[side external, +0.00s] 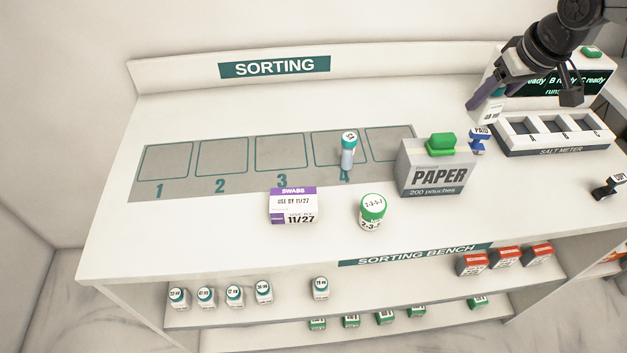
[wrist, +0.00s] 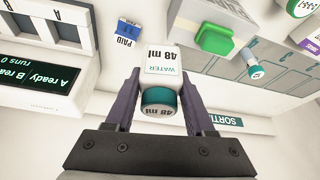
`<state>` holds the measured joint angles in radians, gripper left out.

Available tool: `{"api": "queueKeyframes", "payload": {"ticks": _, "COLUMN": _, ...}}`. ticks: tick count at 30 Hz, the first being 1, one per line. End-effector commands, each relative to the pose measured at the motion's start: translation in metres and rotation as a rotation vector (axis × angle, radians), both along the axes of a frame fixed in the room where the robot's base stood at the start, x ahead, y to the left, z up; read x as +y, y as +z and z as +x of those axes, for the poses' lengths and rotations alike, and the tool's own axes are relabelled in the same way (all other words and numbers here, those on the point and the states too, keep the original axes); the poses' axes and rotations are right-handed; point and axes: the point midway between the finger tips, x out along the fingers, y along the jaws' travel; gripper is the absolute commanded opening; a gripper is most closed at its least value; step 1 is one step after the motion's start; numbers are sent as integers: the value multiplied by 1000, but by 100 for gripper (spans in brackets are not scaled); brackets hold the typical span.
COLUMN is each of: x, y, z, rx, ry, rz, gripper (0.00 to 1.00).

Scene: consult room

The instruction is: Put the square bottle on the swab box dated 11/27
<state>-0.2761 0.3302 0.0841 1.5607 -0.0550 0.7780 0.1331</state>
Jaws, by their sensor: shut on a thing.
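My gripper (side external: 490,90) is at the back right, above the bench between the paper box and the salt meter. It is shut on a white square bottle (wrist: 164,62) with a teal cap, labelled WATER 48 ml. The bottle also shows below the fingers in the side view (side external: 488,109), partly hidden. The swab box (side external: 293,207), white with a purple top band and dated 11/27, sits near the bench's front, left of centre. Its upper face looks bare. A bit of purple at the wrist view's right edge may be this box.
A grey paper box (side external: 437,172) with a green object on top stands between my gripper and the swab box. A green-capped round bottle (side external: 370,214), teal-capped tube (side external: 348,153), blue PAID stamp (side external: 479,141) and salt meter (side external: 552,137) stand nearby. Mat slots 1 to 3 are clear.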

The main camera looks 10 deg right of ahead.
Motion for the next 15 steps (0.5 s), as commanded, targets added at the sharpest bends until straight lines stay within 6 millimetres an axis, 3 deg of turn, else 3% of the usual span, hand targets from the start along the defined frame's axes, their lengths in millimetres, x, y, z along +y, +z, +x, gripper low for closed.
{"api": "queueKeyframes", "payload": {"ticks": 3, "x": 0, "y": 30, "z": 2, "rx": -10, "ry": -1, "rz": 3, "gripper": 0}}
{"api": "queueKeyframes", "payload": {"ticks": 10, "x": 0, "y": 73, "z": 1, "rx": -6, "ry": 0, "rz": 2, "gripper": 0}}
{"api": "queueKeyframes", "payload": {"ticks": 15, "x": 32, "y": 72, "z": -12, "rx": -2, "ry": 73, "rz": 1, "gripper": 0}}
